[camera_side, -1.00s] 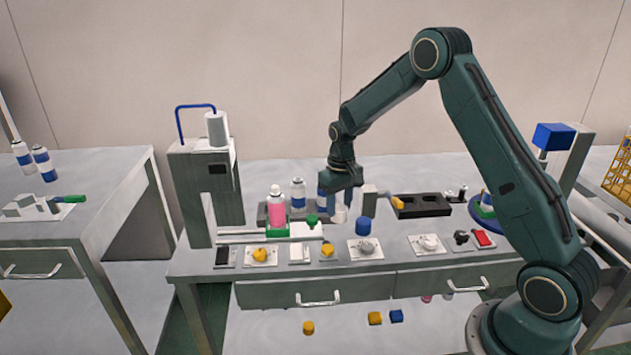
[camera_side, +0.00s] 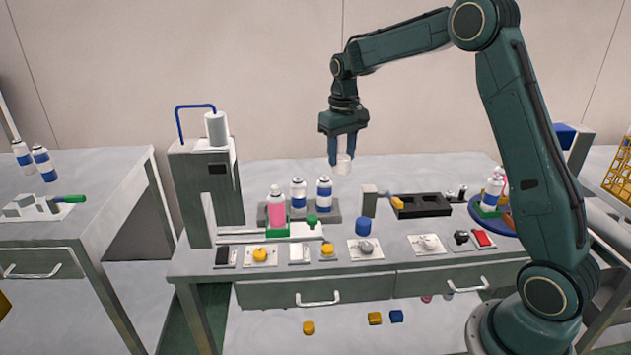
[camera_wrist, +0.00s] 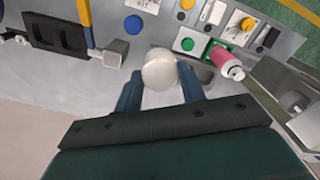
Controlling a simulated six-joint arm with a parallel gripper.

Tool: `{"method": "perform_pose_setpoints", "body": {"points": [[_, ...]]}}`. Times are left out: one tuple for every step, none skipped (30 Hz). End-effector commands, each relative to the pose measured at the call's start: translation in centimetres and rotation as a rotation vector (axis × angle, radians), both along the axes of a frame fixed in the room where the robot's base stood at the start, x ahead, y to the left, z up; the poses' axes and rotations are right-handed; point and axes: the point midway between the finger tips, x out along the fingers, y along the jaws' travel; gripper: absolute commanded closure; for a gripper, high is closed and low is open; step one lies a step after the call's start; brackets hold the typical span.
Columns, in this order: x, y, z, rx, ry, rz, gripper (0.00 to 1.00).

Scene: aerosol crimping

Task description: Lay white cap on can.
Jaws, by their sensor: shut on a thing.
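My gripper (camera_side: 343,150) is shut on the white cap (camera_side: 344,164) and holds it in the air above the back of the bench. In the wrist view the white cap (camera_wrist: 159,70) sits between the two blue fingertips. The pink can (camera_side: 277,213) stands upright in a green holder (camera_side: 278,232) at the left of the bench, below and to the left of my gripper. It also shows in the wrist view (camera_wrist: 224,58), right of the cap. The can's top has a pale neck and no white cap on it.
Two blue-and-white cans (camera_side: 298,195) stand in a grey rack behind the pink can. A tall grey press (camera_side: 205,190) stands at the left. A grey block (camera_side: 369,202) and a black tray (camera_side: 425,206) lie to the right. Several buttons line the front edge.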

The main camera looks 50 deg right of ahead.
Motion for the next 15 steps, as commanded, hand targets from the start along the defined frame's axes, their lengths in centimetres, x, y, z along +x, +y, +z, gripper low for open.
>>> {"method": "perform_pose_setpoints", "body": {"points": [[0.1, 0.0, 1.1, -0.001, -0.004, 0.0, 0.7], [0.0, 0.0, 1.7, -0.001, -0.003, 0.0, 0.7], [0.1, 0.0, 2.4, -0.001, -0.004, 0.0, 0.7], [0.1, 0.0, 2.9, -0.001, -0.003, 0.0, 0.7], [0.1, 0.0, 3.5, -0.001, -0.004, 0.0, 0.7], [0.1, 0.0, 4.2, -0.001, -0.004, 0.0, 0.7], [0.2, 0.2, 4.3, 0.0, -0.001, 0.001, 0.7], [0.6, 0.4, 4.1, 0.0, 0.001, 0.002, 0.7], [1.1, 0.7, 4.1, 0.001, 0.002, 0.002, 0.7], [1.4, 0.9, 4.1, 0.0, 0.001, 0.003, 0.7], [1.8, 1.2, 4.1, 0.0, 0.0, 0.004, 0.7], [2.2, 1.4, 4.2, 0.0, 0.0, 0.003, 0.7], [2.6, 1.7, 4.2, 0.0, 0.001, 0.002, 0.7], [2.9, 2.0, 4.2, 0.001, 0.002, 0.003, 0.7], [3.5, 2.4, 4.2, 0.0, 0.0, 0.004, 0.7]]}}
